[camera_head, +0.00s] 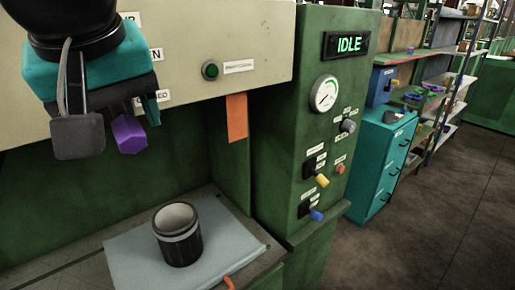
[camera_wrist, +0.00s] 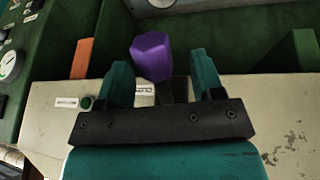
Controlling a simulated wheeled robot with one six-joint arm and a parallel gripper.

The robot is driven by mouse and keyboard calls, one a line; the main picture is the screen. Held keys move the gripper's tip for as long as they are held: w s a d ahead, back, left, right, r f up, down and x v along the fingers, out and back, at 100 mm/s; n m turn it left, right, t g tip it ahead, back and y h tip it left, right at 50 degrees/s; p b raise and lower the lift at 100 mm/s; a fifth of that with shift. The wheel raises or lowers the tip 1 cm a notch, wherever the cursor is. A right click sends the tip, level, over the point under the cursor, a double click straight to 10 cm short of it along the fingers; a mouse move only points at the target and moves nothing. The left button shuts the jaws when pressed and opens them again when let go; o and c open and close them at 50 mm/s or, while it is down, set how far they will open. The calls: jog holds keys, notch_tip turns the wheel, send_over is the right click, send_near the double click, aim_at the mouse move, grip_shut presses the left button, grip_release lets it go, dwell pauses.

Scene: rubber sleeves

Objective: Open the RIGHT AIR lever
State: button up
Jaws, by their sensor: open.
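The lever with a purple knob (camera_head: 130,134) hangs at the lower edge of the cream panel (camera_head: 215,45). Partly covered labels beside it show ends of words, such as "EN" and "SED". The knob points downward, below the lowest label. My gripper (camera_head: 122,106), teal and black, is in front of the panel and hides the lever's upper part. In the wrist view, my gripper (camera_wrist: 159,72) is open, and the purple knob (camera_wrist: 152,57) shows between its two teal fingers, nearer the left one. I cannot tell whether either finger touches the lever.
A green cabinet (camera_head: 275,130) at right has a gauge (camera_head: 324,93), an "IDLE" display (camera_head: 348,44), a yellow knob (camera_head: 322,180) and a blue knob (camera_head: 316,215). An orange strip (camera_head: 237,117) hangs below the panel. A dark cup-shaped part (camera_head: 178,238) stands on a grey plate (camera_head: 125,258).

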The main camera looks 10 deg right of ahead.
jog(key=p+v, duration=1)
jog(key=v, duration=0.6)
jog(key=w+d+f+n+b, duration=0.1)
jog(key=w+d+f+b, duration=0.45)
jog(key=f, duration=0.25)
jog(key=w+d+f+b, duration=0.5)
jog(key=d+f+b, duration=0.15)
jog(key=f, duration=0.25)
jog(key=s+d+f+g+b, duration=0.1)
jog(key=d+f+b, duration=0.4)
jog(key=f, duration=0.4)
jog(key=s+d+f+n+g+b, duration=0.1)
jog(key=d+f+b, duration=0.4)
jog(key=f, duration=0.5)
jog(key=shift+s+d+g+y+b, duration=0.25)
jog(key=shift+s+b, duration=0.2)
jog(key=shift+s, duration=0.25)
